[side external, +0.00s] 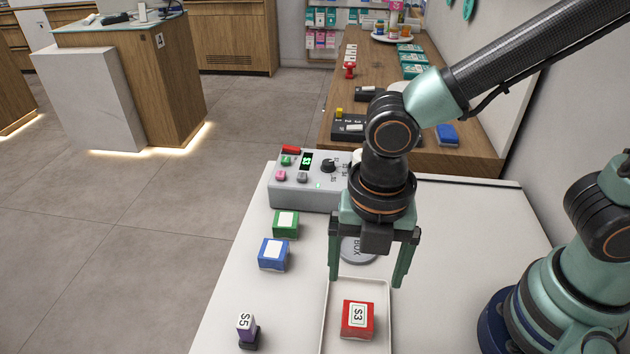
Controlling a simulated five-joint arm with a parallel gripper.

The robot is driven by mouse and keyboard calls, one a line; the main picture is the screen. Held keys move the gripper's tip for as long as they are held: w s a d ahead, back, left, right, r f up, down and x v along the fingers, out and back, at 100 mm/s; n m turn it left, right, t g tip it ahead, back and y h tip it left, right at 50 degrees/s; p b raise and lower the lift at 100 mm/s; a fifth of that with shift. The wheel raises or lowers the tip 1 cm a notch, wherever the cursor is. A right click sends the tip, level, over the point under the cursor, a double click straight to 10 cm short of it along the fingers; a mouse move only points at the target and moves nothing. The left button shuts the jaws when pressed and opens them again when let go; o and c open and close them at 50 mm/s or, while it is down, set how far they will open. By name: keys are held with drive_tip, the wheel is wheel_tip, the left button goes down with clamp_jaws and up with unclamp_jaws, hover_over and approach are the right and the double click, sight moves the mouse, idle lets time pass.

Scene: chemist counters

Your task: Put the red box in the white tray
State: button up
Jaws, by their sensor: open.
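The red box (358,320), with a white label reading S3, lies inside the white tray (326,318) at the front of the white counter. The box rests within the tray's rim, apart from the left wall. My gripper (366,282) is above the far part of the tray, pointing down. Its two fingers are spread wide and nothing is between them. The fingertips are apart from the box, a little behind and above it. The tray's near edge is cut off by the frame.
A green box (285,224) and a blue box (273,254) stand left of the tray. A purple S5 stamp-like item (247,327) is at front left. A grey device (304,182) with buttons stands behind. A grey disc (358,251) lies under my gripper. The counter right of the tray is clear.

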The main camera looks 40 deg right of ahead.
drive_tip(key=w+d+r+m+t, duration=0.2)
drive_tip(key=d+r+m, duration=0.4)
drive_tip(key=d+m, duration=0.4)
drive_tip(key=w+d+r+m+t, duration=0.3)
drive_tip(key=w+d+r+m, duration=0.2)
drive_tip(key=d+m, duration=0.5)
drive_tip(key=m, duration=0.6)
drive_tip(key=shift+w+r+m+t, duration=0.3)
drive_tip(key=shift+r+m, duration=0.05)
drive_tip(key=shift+m, duration=0.05)
